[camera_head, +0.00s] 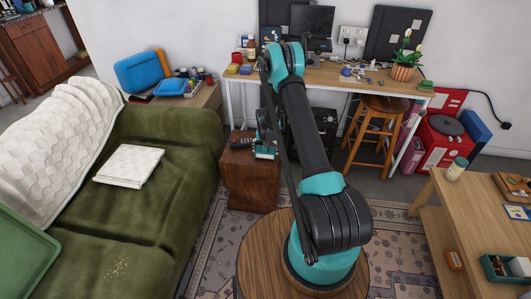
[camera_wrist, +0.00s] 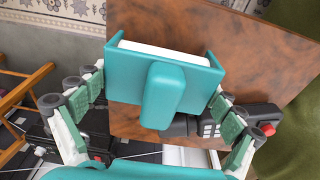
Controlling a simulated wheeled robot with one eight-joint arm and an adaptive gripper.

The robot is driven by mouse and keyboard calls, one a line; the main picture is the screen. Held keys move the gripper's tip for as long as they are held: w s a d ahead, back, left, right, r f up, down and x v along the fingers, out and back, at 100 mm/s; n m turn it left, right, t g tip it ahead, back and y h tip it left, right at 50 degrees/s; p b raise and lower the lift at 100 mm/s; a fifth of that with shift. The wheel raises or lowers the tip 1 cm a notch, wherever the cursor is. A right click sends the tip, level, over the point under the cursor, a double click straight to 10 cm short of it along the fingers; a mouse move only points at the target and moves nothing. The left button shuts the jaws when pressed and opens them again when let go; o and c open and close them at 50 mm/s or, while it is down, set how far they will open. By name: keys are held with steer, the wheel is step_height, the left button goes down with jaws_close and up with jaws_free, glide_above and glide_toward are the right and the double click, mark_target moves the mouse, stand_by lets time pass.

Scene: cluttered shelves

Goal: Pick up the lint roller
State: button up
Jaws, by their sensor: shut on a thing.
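The lint roller (camera_wrist: 166,88) has a teal handle and frame with a white roll along its far edge. In the wrist view it sits between the two jointed fingers of my gripper (camera_wrist: 158,98), whose green pads meet its sides. My gripper is shut on it. In the head view my gripper (camera_head: 264,146) is over the small brown wooden side table (camera_head: 251,188), with the roller partly hidden by my arm. I cannot tell whether the roller touches the table top.
A dark device with buttons and a red end (camera_wrist: 262,114) lies on the side table close to the right finger. The green sofa (camera_head: 165,150) is at the left. A desk (camera_head: 325,76) with clutter and a wooden stool (camera_head: 377,125) are behind. A coffee table (camera_head: 465,215) is at the right.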

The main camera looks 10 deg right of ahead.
step_height(320, 180, up, 20)
steer(key=shift+f, duration=0.15)
stand_by(0.4)
